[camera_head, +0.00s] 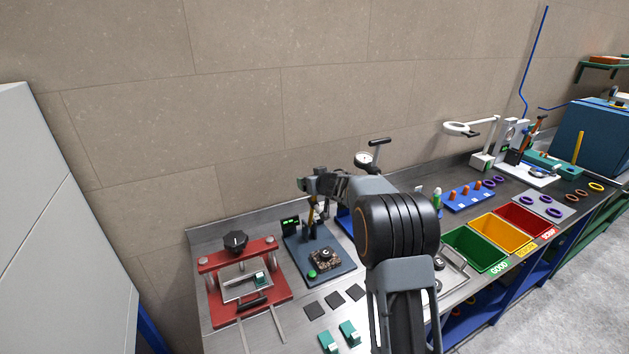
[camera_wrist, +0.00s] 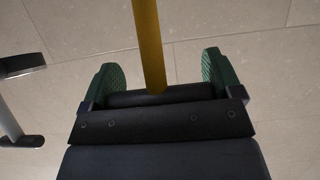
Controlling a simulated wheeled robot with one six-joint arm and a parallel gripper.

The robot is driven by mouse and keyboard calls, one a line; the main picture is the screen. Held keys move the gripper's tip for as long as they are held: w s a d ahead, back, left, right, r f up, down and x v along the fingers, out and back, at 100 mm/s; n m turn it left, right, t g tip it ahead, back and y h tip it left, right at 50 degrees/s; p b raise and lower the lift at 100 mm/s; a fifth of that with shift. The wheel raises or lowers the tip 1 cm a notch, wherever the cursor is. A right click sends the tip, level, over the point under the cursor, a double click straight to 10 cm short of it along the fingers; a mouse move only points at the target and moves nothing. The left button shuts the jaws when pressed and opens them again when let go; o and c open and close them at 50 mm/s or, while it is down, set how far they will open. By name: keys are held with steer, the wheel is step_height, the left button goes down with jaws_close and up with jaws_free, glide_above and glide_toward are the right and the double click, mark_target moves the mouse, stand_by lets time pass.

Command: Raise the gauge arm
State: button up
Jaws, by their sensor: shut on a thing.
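A yellow arm (camera_head: 311,214) stands at the back of a blue-grey gauge base (camera_head: 333,262). In the wrist view the yellow arm (camera_wrist: 149,45) meets a dark crossbar (camera_wrist: 185,94). My gripper (camera_wrist: 160,88) is shut on this crossbar, with one green pad at each end of it. In the head view my gripper (camera_head: 308,186) is at the top of the yellow arm, and my own wrist hides part of the grip. A round black piece on a patterned block (camera_head: 324,262) sits on the base below.
A dial gauge with a black T-handle (camera_head: 378,142) stands to the right of my gripper. A red press frame (camera_head: 272,293) is at left, near a small green display (camera_head: 290,224). Green (camera_head: 470,248), yellow and red bins are at right. The wall (camera_head: 250,110) is behind.

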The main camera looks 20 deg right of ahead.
steer(key=shift+a+f, duration=0.1)
steer(key=shift+f, duration=0.5)
steer(key=o, duration=0.9)
steer(key=shift+o, duration=1)
steer(key=shift+w, duration=0.25)
steer(key=shift+s+r, duration=0.2)
steer(key=shift+r, duration=0.05)
steer(key=v, duration=1.3)
steer(key=shift+s+r, duration=0.2)
steer(key=shift+s, duration=0.05)
